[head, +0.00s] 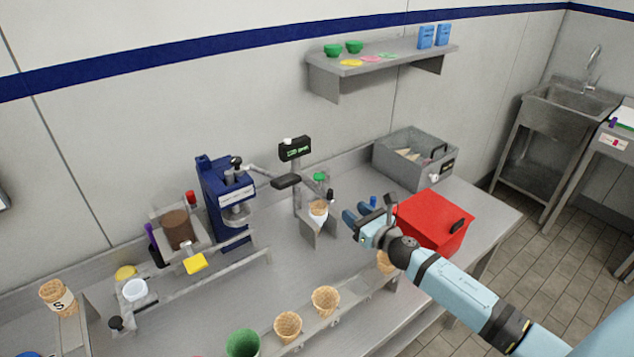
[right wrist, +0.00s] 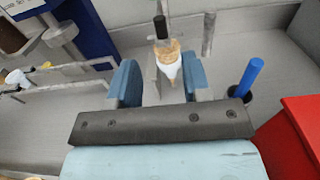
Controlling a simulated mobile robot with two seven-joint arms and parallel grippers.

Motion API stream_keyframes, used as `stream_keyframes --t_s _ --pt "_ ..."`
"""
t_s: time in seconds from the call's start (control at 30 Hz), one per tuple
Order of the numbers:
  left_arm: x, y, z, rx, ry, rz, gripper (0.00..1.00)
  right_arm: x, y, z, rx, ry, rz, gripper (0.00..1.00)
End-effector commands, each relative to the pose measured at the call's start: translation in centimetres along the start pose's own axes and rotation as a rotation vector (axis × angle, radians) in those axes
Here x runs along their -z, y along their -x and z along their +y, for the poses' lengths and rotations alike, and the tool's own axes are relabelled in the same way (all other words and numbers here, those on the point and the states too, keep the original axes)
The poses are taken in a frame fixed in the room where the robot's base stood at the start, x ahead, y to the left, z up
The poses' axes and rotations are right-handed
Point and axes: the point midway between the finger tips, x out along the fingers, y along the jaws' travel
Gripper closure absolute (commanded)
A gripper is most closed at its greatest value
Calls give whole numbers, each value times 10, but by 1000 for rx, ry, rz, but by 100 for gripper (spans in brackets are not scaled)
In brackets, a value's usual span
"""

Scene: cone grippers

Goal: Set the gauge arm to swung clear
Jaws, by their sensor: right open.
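A gauge stand with a dark display (head: 295,149) on a grey post stands at mid-table. At its foot a cone (head: 317,209) in a white sleeve sits in a metal holder. A small black grip (head: 330,194) is just above the cone; I take it for the gauge arm's handle. In the right wrist view the black grip (right wrist: 160,27) stands over the cone (right wrist: 168,55); the arm itself is mostly hidden. My right gripper (head: 368,213) is open and empty, to the right of the cone holder, with its fingers (right wrist: 157,80) pointing toward it. My left gripper is not in view.
A red bin (head: 436,222) is close to the right of my right gripper. A blue stick (right wrist: 250,76) stands beside the right finger. A blue press (head: 226,195) is to the left, a grey crate (head: 413,158) behind. Cones (head: 326,300) stand in a front rack.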

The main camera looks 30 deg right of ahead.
Motion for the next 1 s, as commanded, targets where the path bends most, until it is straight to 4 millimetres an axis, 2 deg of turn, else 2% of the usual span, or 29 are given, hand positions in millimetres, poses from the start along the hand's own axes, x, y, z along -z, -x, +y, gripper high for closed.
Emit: stream_keyframes --t_s 0.17,0.4,0.6,0.8,1.0 --pt "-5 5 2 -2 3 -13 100 -2 -24 0 1 1 -2 56" --pt "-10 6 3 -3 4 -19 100 -1 -75 0 1 -1 -2 56" --pt "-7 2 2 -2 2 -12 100 0 -111 0 1 0 -1 56" --pt "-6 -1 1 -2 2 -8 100 1 -131 0 0 -3 0 56" --pt "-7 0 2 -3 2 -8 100 0 -135 0 0 -2 0 56"
